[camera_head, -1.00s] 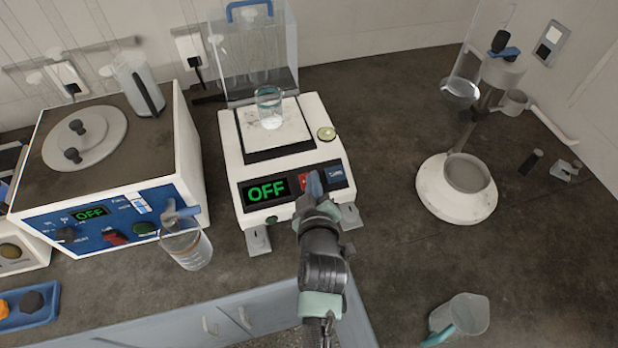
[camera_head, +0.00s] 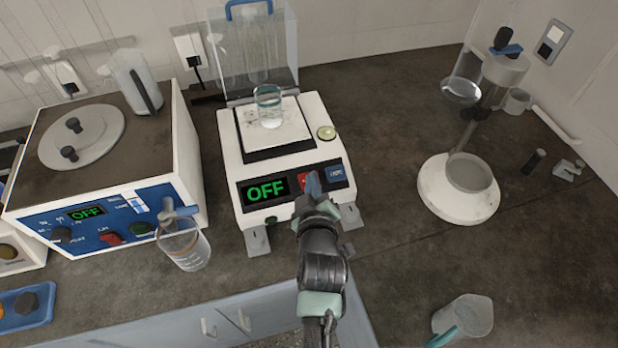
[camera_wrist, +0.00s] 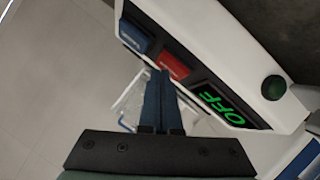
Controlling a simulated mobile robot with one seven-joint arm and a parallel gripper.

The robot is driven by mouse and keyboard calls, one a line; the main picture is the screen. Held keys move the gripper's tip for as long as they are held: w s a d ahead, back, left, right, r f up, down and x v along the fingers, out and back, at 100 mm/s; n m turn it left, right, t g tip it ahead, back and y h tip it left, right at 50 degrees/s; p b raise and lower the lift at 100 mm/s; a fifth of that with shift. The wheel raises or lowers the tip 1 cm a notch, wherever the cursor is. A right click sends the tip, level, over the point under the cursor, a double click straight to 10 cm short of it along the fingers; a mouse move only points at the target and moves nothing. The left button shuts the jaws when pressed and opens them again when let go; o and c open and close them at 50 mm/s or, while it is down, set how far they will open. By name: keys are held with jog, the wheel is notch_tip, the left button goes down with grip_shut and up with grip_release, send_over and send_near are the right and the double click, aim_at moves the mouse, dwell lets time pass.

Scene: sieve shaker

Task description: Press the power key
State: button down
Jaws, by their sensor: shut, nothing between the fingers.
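A white balance (camera_head: 229,165) stands mid-counter with a glass beaker (camera_head: 269,108) on its pan. Its front panel has a display (camera_head: 265,190) reading OFF in green, a red key (camera_head: 304,181) and a blue key (camera_head: 336,174). No label that I can read tells which is the power key. My gripper (camera_head: 313,182) is shut and empty, its blue fingertips in front of the red key and partly hiding it. In the wrist view, the fingertips (camera_wrist: 160,74) lie beside the red key (camera_wrist: 173,64), with the display (camera_wrist: 220,103) at right. I cannot tell whether they touch it.
A blue-panelled device (camera_head: 120,217) stands at left, its own display reading OFF, with a glass vessel (camera_head: 184,247) before it. A white-based stand (camera_head: 447,205) is at right. A clear jug (camera_head: 465,318) sits at front right. The counter between balance and stand is clear.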

jog(key=shift+s+d+r+p, duration=0.1)
jog(key=shift+s+r+p, duration=0.2)
jog(key=shift+r+p, duration=0.25)
jog(key=shift+r, duration=0.2)
jog(key=shift+s+d+r+p, duration=0.15)
jog(key=shift+s+r+p, duration=0.25)
jog(key=shift+r+p, duration=0.4)
jog(key=shift+s+d+r+p, duration=0.1)
jog(key=shift+s+r+p, duration=0.45)
jog(key=shift+r, duration=0.4)
jog(key=shift+s+d+r+p, duration=0.15)
jog(key=shift+s+r+p, duration=0.15)
jog(key=shift+r+p, duration=0.55)
jog(key=w+r+m+t, duration=0.3)
jog(key=r+t, duration=0.3)
jog(key=r, duration=2.5)
jog(key=s+r+m+t, duration=0.1)
jog(key=s+r+t, duration=0.1)
jog(key=s+r, duration=0.3)
jog(key=s+r+m+t, duration=0.2)
jog(key=s+r, duration=0.3)
jog(key=r, duration=0.8)
jog(key=s+r+m+t+h, duration=0.1)
jog(key=s+r+m+t, duration=0.1)
jog(key=s+r, duration=0.3)
notch_tip(320, 180, up, 4)
jog(key=shift+s+a+f+t, duration=0.1)
jog(key=shift+s+a+t, duration=0.2)
jog(key=shift+t, duration=0.4)
